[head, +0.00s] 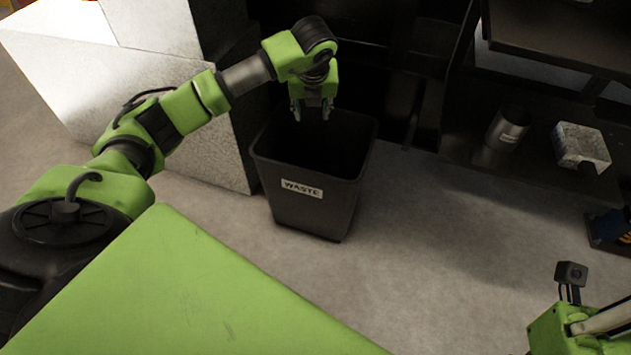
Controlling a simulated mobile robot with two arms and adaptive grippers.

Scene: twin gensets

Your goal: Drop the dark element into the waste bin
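The waste bin (318,205) is a black, open-topped tub with a white "WASTE" label, standing on the floor at the middle of the head view. My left gripper (312,112) points down over the far part of the bin's opening. Its two fingertips are apart, and I see nothing held between them. The bin's inside is in deep shadow, so I cannot tell what lies in it. I cannot make out the dark element anywhere. Part of my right arm shows at the lower right corner, but its gripper fingers are out of view.
A grey speckled block (195,140) stands close to the bin's left. At the right, a dark shelf (480,158) holds a labelled grey cylinder (508,128) and a pale box-shaped element (581,146). The floor (420,235) right of the bin is clear.

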